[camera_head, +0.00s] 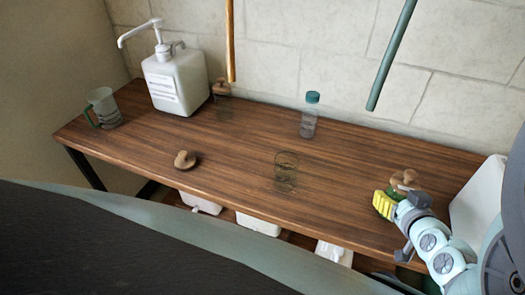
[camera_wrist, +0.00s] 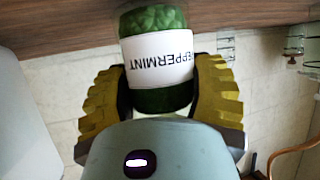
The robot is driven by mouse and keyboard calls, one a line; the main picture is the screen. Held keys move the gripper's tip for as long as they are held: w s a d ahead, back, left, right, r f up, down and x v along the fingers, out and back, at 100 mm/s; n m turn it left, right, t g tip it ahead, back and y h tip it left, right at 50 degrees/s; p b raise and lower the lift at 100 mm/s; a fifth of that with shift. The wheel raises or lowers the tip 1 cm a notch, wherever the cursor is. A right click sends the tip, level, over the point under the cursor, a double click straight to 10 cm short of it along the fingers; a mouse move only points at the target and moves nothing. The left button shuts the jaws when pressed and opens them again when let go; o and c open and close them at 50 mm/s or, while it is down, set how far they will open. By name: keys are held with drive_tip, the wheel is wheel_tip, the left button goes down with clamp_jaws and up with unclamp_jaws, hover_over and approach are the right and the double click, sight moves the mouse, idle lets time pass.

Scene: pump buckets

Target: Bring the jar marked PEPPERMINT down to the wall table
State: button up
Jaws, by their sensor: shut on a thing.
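The jar marked PEPPERMINT (camera_wrist: 158,58) fills the top middle of the wrist view, with green contents and a white label that reads upside down there. My gripper (camera_wrist: 165,100) is shut around it, one yellow finger on each side. In the head view my gripper (camera_head: 386,205) is at the right end of the brown wall table (camera_head: 230,140). A wooden knobbed lid (camera_head: 403,180) shows just behind the fingers; the jar's body is mostly hidden there. I cannot tell whether the jar's base touches the table.
An open glass jar (camera_head: 286,172), a teal-capped bottle (camera_head: 309,118), a loose wooden lid (camera_head: 185,160), a lidded jar (camera_head: 223,105), a white pump container (camera_head: 174,80) and a mug (camera_head: 103,108) stand apart on the table. A white container (camera_head: 482,195) is close at right.

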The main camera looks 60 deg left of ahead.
drive_tip(key=shift+a+f, duration=0.15)
drive_tip(key=shift+f, duration=0.05)
drive_tip(key=shift+f, duration=0.2)
drive_tip(key=o, duration=1.3)
drive_tip(key=shift+o, duration=0.2)
drive_tip(key=shift+r, duration=0.1)
